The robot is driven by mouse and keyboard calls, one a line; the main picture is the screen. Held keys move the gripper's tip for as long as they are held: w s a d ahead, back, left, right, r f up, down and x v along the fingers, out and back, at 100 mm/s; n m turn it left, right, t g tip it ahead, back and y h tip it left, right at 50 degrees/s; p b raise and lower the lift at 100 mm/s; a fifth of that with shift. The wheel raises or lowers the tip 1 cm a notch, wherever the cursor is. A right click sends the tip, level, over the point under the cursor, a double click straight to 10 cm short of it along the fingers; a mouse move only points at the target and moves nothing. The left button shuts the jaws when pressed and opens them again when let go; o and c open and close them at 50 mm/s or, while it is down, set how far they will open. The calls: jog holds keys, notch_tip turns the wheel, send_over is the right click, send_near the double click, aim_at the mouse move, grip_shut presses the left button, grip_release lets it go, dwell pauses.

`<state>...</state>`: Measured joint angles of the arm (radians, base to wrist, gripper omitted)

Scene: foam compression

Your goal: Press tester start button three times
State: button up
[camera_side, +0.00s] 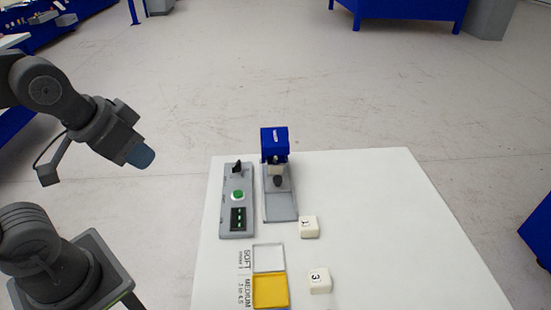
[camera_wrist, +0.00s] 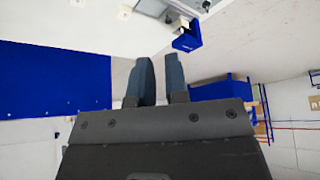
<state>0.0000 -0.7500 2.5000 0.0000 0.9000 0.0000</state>
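The grey control panel (camera_side: 237,202) lies on the white table with a round green button (camera_side: 238,195) in its middle. A black knob (camera_side: 238,168) is above the button and a dark display (camera_side: 238,219) below it. The tester (camera_side: 274,142) with its blue head stands beside the panel; a pale block sits under the head. The blue head also shows at the top of the wrist view (camera_wrist: 187,42). My gripper (camera_side: 142,156) is left of the table, raised and away from the panel. In the wrist view, its blue-grey fingers (camera_wrist: 161,75) have a narrow empty gap between them.
White blocks marked 1 (camera_side: 309,227) and 3 (camera_side: 319,280) lie right of a white SOFT tray (camera_side: 254,258) and a yellow MEDIUM tray (camera_side: 270,291). The table's right side is clear. Blue benches stand in the background.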

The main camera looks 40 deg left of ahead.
grip_shut()
dwell(1.2)
jog(key=w+a+f+m+t+y, duration=0.1)
jog(key=w+a+f+m, duration=0.15)
jog(key=w, duration=0.55)
jog(key=w+a+f+m+t+y, duration=0.1)
jog(key=w+a+f+m, duration=0.2)
jog(key=w, duration=0.5)
jog(key=w+f+m+h, duration=0.1)
jog(key=w+f+m, duration=0.1)
jog(key=w+f, duration=0.2)
jog(key=w+f+m+t+h, duration=0.1)
jog(key=w+f+m+h, duration=0.1)
jog(key=f, duration=0.9)
jog(key=w+m, duration=0.1)
jog(key=w, duration=0.1)
jog(key=shift+w+a+f, duration=0.25)
jog(key=shift+w+a, duration=0.1)
jog(key=shift+a, duration=0.05)
